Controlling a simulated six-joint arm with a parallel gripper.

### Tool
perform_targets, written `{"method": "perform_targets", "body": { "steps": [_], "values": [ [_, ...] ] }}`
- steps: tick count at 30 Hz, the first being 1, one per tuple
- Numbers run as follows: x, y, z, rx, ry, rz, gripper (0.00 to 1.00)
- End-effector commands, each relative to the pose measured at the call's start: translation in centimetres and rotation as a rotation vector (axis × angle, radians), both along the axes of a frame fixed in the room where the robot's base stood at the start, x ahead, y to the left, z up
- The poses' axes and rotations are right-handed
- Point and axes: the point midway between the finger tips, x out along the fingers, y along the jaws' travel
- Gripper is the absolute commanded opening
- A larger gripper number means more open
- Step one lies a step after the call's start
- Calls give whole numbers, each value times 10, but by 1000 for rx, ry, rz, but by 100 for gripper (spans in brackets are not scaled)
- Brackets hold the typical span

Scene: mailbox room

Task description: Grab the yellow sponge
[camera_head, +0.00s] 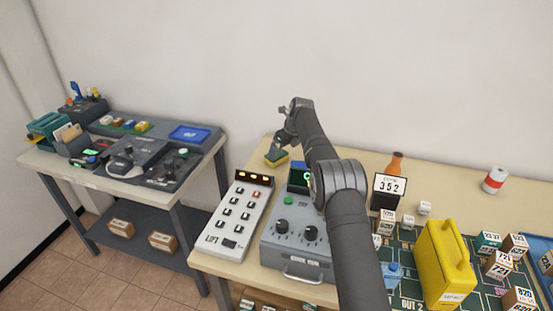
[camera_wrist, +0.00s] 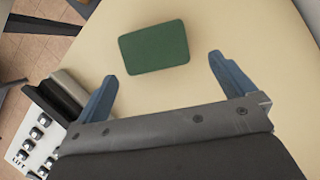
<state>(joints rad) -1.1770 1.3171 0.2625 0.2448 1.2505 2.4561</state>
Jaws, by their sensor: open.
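The sponge (camera_head: 277,161) lies on the back left part of the beige table, with a dark green top and a yellow lower side. In the wrist view only the green top of the sponge (camera_wrist: 154,47) shows, as a rounded rectangle turned slightly. My gripper (camera_head: 284,146) is above the sponge in the head view, and its fingers hide part of it. In the wrist view my gripper (camera_wrist: 164,74) has its two blue fingers spread wide, with nothing between them. The sponge sits just beyond the fingertips, between their lines. I cannot tell the exact height of the gap.
A white LIFT button panel (camera_head: 232,215) and a grey knob box (camera_head: 297,238) stand in front of the sponge. The table around the sponge is clear.

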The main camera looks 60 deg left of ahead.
Motion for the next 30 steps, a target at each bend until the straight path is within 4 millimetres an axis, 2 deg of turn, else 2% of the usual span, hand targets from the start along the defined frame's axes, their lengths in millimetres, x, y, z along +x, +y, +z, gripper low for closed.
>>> {"method": "perform_targets", "body": {
  "steps": [9, 18, 19, 25, 30],
  "values": [
    [-8, 11, -40, -1, 0, 1, 100],
    [-9, 14, -46, 0, 0, 1, 100],
    [-9, 14, -46, 0, 0, 1, 98],
    [-9, 14, -46, -1, 0, 1, 59],
    [-9, 14, -46, -1, 0, 1, 58]
  ]
}}
